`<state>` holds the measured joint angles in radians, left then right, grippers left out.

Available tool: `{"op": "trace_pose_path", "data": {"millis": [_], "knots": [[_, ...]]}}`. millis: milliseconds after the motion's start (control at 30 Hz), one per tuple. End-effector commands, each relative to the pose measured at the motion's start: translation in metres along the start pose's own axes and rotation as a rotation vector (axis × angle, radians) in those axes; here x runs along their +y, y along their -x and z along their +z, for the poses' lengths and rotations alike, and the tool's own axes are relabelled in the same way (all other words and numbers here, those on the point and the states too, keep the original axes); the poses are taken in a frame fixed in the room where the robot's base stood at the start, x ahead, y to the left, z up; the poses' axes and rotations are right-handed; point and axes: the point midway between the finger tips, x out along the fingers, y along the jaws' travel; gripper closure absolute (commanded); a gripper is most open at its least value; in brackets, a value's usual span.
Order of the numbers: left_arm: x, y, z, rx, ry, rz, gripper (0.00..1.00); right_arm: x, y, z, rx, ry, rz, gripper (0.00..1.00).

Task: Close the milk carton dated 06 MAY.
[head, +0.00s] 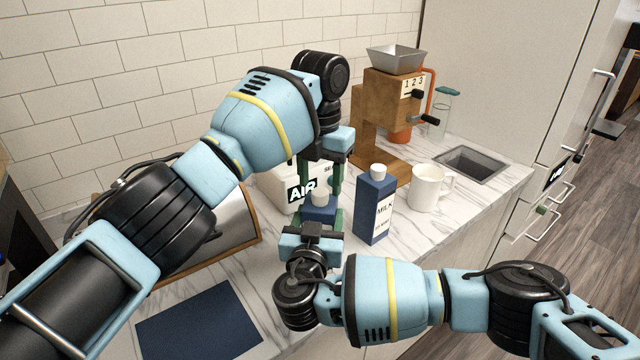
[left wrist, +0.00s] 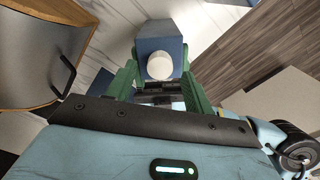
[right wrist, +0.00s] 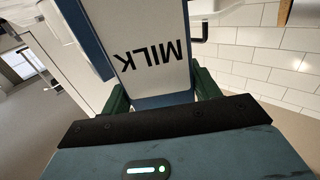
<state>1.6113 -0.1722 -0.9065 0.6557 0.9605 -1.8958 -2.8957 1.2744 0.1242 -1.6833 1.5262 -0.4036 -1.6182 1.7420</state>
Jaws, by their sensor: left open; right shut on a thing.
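A blue-and-white milk carton (head: 318,212) stands upright, partly hidden by my arms. Its white cap (head: 320,197) sits at the top; how tight it is I cannot tell. My right gripper (head: 312,230) is shut on this carton low on its sides; the right wrist view shows the MILK panel (right wrist: 150,55) upside down between the fingers. My left gripper (left wrist: 160,72) points down from above, open, its green fingers either side of the cap (left wrist: 160,66). A second blue milk carton (head: 375,208) with a white cap stands to the right. No date is readable on either.
A white mug (head: 426,188) stands right of the second carton. Behind are a wooden grinder (head: 385,120) and a white box marked AIR (head: 275,188). A bread box (head: 235,225) and dark blue mat (head: 200,325) lie left. A recessed basin (head: 470,162) is at right.

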Motion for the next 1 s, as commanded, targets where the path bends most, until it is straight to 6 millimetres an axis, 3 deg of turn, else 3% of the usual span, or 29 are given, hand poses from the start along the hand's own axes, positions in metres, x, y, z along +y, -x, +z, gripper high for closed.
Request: {"op": "trace_pose_path", "data": {"millis": [200, 633, 867, 1000], "knots": [[0.0, 0.025, 0.0, 0.0, 0.002, 0.0, 0.48, 0.0, 0.0, 0.0, 0.0, 0.0, 0.0, 1.0], [0.003, 0.027, 0.006, -0.032, 0.032, 0.017, 0.5, 0.0, 0.0, 0.0, 0.0, 0.0, 0.0, 1.0], [0.026, 0.039, 0.051, -0.294, 0.264, 0.125, 0.5, 0.0, 0.0, 0.0, 0.0, 0.0, 0.0, 1.0], [0.045, 0.062, 0.089, -0.55, 0.428, 0.179, 0.5, 0.0, 0.0, 0.0, 0.0, 0.0, -0.001, 1.0]]}}
